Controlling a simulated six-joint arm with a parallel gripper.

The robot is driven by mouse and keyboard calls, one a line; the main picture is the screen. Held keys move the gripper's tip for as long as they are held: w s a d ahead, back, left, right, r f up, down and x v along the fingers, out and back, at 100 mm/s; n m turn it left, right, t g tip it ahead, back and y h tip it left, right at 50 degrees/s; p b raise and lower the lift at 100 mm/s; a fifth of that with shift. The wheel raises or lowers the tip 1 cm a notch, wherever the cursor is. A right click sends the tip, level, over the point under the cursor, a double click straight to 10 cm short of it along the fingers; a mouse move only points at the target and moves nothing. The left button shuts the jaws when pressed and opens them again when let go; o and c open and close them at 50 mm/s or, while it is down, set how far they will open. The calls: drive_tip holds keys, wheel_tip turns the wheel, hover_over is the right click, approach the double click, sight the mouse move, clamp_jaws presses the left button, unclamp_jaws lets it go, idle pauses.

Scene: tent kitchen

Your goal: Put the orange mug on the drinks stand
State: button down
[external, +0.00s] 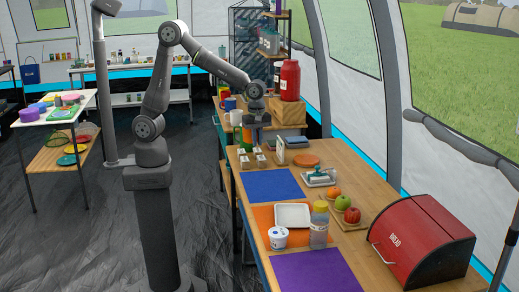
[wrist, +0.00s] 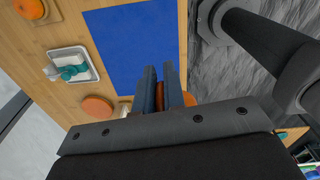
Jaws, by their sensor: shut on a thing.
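The orange mug (wrist: 190,99) shows only in part between and beside my gripper's fingers in the wrist view. My gripper (wrist: 160,69) is shut on it. In the external view my gripper (external: 256,122) is over the far end of the long wooden table, and a bit of orange (external: 247,136) shows beside it. Most of the mug is hidden by the fingers. I cannot tell for sure which thing is the drinks stand; a wooden stand (external: 289,115) with a large red jar (external: 290,80) stands just behind my gripper.
Small jars (external: 252,161), an orange round board (external: 306,160) and a butter dish (external: 319,177) are near the gripper. A blue mat (external: 271,185) lies bare. Fruit (external: 343,203), a bottle (external: 319,228) and a red bread box (external: 422,240) are nearer the front.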

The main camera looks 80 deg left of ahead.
drive_tip(key=w+a+r+m, duration=0.2)
drive_tip(key=w+a+m, duration=0.4)
drive_tip(key=w+a, duration=1.1)
drive_tip(key=w+a+m, duration=0.1)
drive_tip(key=a+m, duration=0.5)
drive_tip(key=a, duration=2.4)
drive_tip(key=s+a+f+m, duration=0.15)
drive_tip(key=s+a, duration=0.25)
drive_tip(key=a, duration=0.8)
drive_tip(key=s+a+r+m, duration=0.1)
drive_tip(key=s+a+m, duration=0.3)
drive_tip(key=a, duration=0.8)
drive_tip(key=s+a+f+m, duration=0.2)
drive_tip(key=s+a+m, duration=0.2)
drive_tip(key=s+a, duration=1.15)
drive_tip(key=f, duration=0.9)
drive_tip(key=shift+s+f, duration=0.25)
drive_tip(key=shift+s, duration=0.15)
drive_tip(key=shift+f, duration=2.6)
drive_tip(key=shift+f, duration=0.1)
